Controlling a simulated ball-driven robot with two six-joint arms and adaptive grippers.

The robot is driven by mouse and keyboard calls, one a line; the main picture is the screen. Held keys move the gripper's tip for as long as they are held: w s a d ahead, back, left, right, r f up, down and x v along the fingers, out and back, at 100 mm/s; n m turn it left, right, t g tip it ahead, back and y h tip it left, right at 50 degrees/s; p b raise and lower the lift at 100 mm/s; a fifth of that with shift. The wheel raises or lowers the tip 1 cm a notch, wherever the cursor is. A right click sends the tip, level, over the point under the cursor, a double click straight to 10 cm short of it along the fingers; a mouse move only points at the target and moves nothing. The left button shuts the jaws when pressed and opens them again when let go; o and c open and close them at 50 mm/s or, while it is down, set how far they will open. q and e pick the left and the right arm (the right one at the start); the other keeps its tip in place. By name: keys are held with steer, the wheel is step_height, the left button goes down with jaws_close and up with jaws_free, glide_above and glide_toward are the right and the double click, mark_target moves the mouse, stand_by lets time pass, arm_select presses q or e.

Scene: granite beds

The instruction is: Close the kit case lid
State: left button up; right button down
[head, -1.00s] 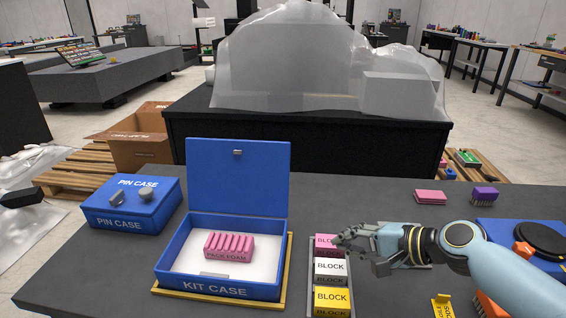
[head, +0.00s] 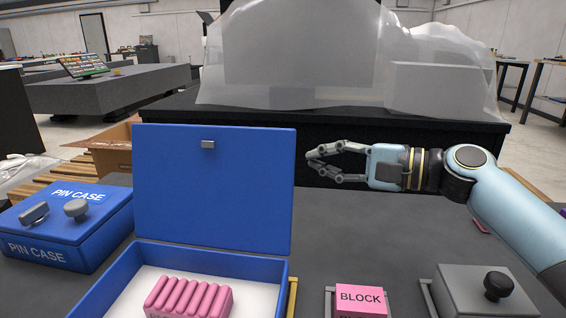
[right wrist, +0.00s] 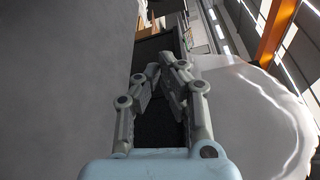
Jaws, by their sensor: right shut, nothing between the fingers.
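The blue kit case (head: 272,268) stands open on the dark table, with its lid (head: 213,190) upright at the back and a small grey latch (head: 208,144) near the lid's top edge. Pink ribbed pack foam (head: 188,297) lies inside on a white bottom. The case's front is cut off by the frame. My right gripper (head: 312,166) is just right of the lid, near the height of its upper part, apart from it and pointing left. Its fingers are shut and empty; they also show in the right wrist view (right wrist: 160,76). My left gripper is not in view.
A blue pin case (head: 68,225) stands left of the kit case. A pink block (head: 360,298) and a grey box with a black knob (head: 480,290) are to the right. A dark bench with a sheet-covered bulk (head: 300,60) stands behind.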

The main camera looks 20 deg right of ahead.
mark_target(282, 159)
steer(key=b+x, duration=0.1)
steer(key=x, duration=0.7)
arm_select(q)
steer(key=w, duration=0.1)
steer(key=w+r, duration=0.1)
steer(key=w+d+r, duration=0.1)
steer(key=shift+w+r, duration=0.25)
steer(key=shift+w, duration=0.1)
arm_select(e)
steer(key=s, duration=0.2)
steer(key=s+a+r, duration=0.1)
steer(key=shift+s+r, duration=0.1)
steer(key=shift+s, duration=0.3)
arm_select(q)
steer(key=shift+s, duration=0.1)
